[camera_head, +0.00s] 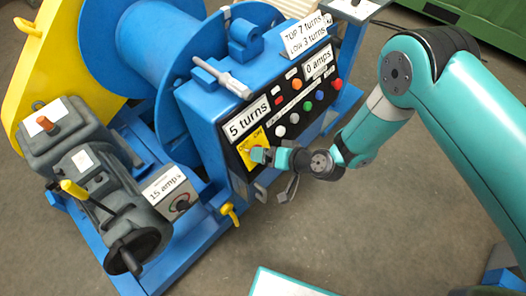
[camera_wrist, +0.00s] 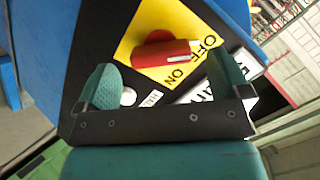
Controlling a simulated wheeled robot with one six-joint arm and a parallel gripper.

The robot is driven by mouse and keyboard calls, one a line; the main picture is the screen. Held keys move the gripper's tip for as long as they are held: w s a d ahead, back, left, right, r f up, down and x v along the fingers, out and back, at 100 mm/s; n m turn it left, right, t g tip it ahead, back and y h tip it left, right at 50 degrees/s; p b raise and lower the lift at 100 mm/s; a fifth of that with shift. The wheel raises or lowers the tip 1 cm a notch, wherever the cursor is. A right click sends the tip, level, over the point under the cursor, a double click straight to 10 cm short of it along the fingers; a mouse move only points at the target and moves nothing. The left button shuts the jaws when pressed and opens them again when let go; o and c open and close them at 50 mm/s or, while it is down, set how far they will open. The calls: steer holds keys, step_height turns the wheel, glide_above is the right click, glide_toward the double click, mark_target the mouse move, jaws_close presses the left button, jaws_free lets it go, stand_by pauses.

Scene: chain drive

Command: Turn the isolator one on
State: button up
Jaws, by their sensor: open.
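The isolator is a red rotary handle (camera_wrist: 160,52) with a white line, on a yellow plate (camera_wrist: 140,38) marked OFF and ON. In the wrist view its white line points towards the OFF lettering. The yellow plate (camera_head: 249,160) also shows in the head view, at the lower left of the black control panel, with its handle mostly hidden by my gripper. My gripper (camera_wrist: 163,72) is open and empty, one finger each side of the handle's line in the wrist view. In the head view my gripper (camera_head: 263,156) is close to the panel; I cannot tell whether it touches.
The blue panel box (camera_head: 205,118) also carries several coloured buttons (camera_head: 294,112) and "5 turns" and "0 amps" displays. A lever (camera_head: 223,75) lies on top. A yellow-handled valve (camera_head: 231,213) is below left. Open floor (camera_head: 340,225) lies below right.

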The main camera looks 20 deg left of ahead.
steer(key=shift+x, duration=1.65)
steer(key=c, duration=0.9)
steer(key=shift+c, duration=0.2)
